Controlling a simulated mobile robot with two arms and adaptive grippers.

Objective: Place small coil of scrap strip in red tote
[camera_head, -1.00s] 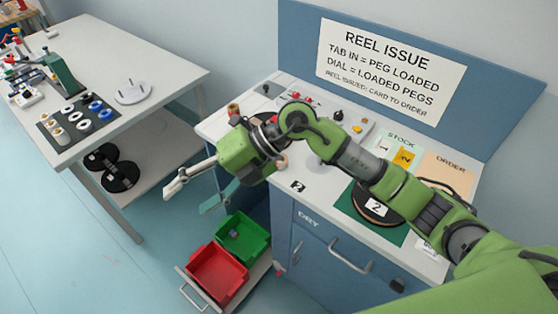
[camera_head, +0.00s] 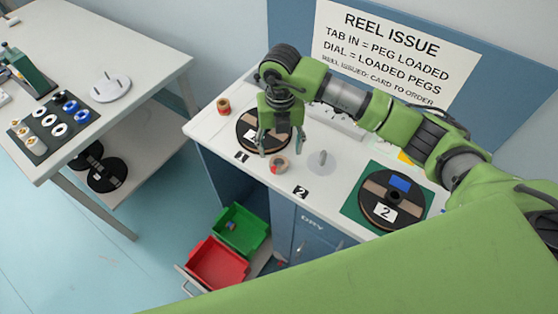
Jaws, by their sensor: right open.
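A small tan and reddish ring-shaped coil (camera_head: 278,164) lies on the bench near its front edge; it is probably the scrap coil, but its make-up is too small to tell. My right gripper (camera_head: 281,148) points down just above and behind the coil, its fingers apart and empty. Whether the fingertips touch the coil cannot be told. The red tote (camera_head: 217,264) sits in a pulled-out drawer low in front of the bench, and its visible inside looks empty. My left gripper is not in view.
A green tote (camera_head: 240,229) with a small bluish item inside stands behind the red one. A reel marked 2 (camera_head: 391,200) lies on a green mat. A grey peg disc (camera_head: 321,160) and a small red-tan roll (camera_head: 223,106) stand on the bench. A side table (camera_head: 120,62) is at left.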

